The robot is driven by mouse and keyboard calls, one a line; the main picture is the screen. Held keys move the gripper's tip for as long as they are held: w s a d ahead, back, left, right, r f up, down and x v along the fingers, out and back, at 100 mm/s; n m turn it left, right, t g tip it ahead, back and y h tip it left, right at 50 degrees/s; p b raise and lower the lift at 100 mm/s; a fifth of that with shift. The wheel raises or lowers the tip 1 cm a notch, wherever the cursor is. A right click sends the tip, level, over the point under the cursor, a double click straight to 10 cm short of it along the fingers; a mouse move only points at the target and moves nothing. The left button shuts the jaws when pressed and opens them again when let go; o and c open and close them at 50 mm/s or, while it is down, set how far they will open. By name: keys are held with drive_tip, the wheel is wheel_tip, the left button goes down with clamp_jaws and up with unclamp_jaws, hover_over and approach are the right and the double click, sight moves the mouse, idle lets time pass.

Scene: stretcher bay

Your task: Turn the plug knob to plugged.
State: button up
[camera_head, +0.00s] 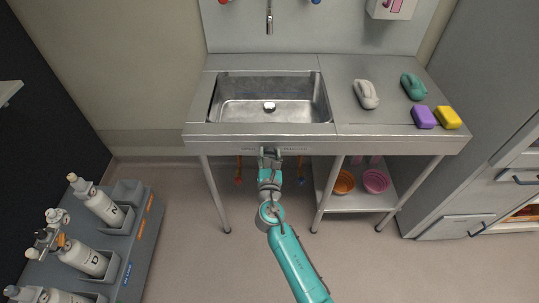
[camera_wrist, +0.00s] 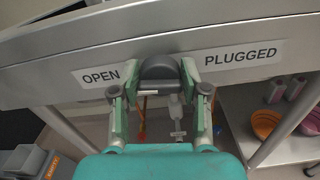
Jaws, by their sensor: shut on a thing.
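The plug knob (camera_wrist: 160,68) is a dark grey rounded knob on the front rim of the steel sink unit. In the wrist view it sits between a label reading OPEN (camera_wrist: 101,76) on its left and a label reading PLUGGED (camera_wrist: 240,55) on its right. My gripper (camera_wrist: 160,88) is shut on the knob, one finger on each side. In the head view my gripper (camera_head: 270,156) is at the front rim below the basin, and it hides the knob there. The sink basin (camera_head: 228,98) is empty, with a round drain piece (camera_head: 269,107) at its middle.
Grey and green brushes or similar items (camera_head: 366,95) and purple and yellow sponges (camera_head: 447,118) lie on the right counter. Bowls (camera_head: 375,181) stand on the shelf below. A grey rack with bottles (camera_head: 104,208) stands at left. Cabinets (camera_head: 470,120) stand at right.

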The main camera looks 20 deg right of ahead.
drive_tip(key=m, duration=0.4)
drive_tip(key=shift+d, duration=0.1)
drive_tip(key=m, duration=0.8)
drive_tip(key=shift+d+f, duration=0.1)
drive_tip(key=shift+f, duration=0.05)
drive_tip(key=shift+f+m, duration=0.1)
drive_tip(key=shift+m, duration=2)
drive_tip(key=o, duration=1.1)
drive_tip(key=shift+s, duration=0.1)
drive_tip(key=v, duration=1.2)
